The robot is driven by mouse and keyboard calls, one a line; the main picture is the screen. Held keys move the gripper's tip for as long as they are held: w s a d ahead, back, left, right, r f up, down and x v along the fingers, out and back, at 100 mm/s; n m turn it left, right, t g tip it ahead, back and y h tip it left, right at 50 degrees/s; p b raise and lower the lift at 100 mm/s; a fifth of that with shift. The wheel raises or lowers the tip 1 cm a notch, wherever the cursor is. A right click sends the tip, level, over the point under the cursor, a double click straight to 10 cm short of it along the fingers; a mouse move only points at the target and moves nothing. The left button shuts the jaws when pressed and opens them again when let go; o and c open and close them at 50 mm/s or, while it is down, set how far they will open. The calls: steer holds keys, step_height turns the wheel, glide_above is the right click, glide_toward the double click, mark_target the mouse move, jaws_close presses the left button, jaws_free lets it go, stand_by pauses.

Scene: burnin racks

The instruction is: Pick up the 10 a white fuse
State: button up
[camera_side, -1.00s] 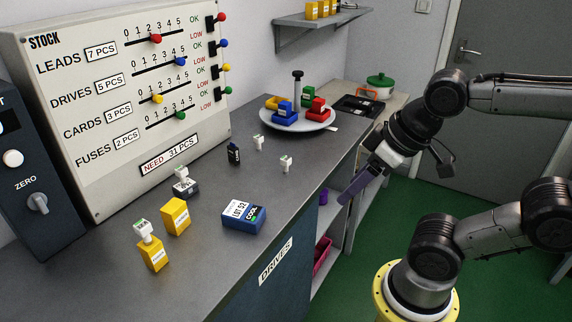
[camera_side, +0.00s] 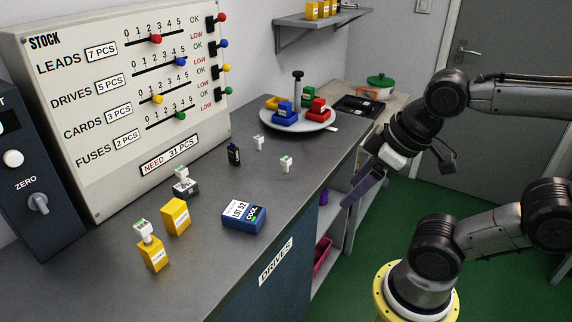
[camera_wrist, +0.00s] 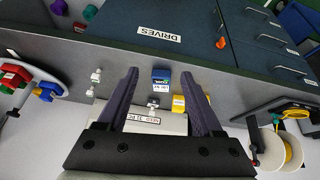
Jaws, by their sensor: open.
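Several small white fuse-like pieces are on the grey counter, and their ratings are too small to read. Two stand on the bare counter, one farther back (camera_side: 258,142) and one nearer its edge (camera_side: 286,163); white pieces also show in the wrist view (camera_wrist: 96,76). Another sits on a dark block (camera_side: 182,177), and one on a yellow block (camera_side: 143,230). My gripper (camera_side: 347,202) is open and empty, right of the counter edge and apart from all the pieces. In the wrist view my gripper (camera_wrist: 160,72) has its two fingers spread wide.
A blue box (camera_side: 243,216), a yellow box (camera_side: 175,215) and a small dark piece (camera_side: 234,153) stand on the counter. A round plate (camera_side: 270,122) with coloured blocks is at the back. The stock board (camera_side: 70,120) rises on the left. Bare counter surrounds the two free-standing white pieces.

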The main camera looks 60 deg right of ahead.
steer(key=w+d+r+n+g, duration=0.2)
steer(key=w+d+r+n, duration=0.2)
steer(key=w+r+n, duration=0.8)
steer(key=n+g, duration=0.3)
steer(key=n, duration=0.1)
glide_above(286, 158)
step_height(286, 158, down, 13)
steer(key=f, duration=0.7)
steer(key=shift+s+a, duration=0.15)
steer(key=shift+s, duration=0.05)
steer(key=shift+w+f, duration=0.2)
steer(key=shift+f, duration=2.9)
jaws_close()
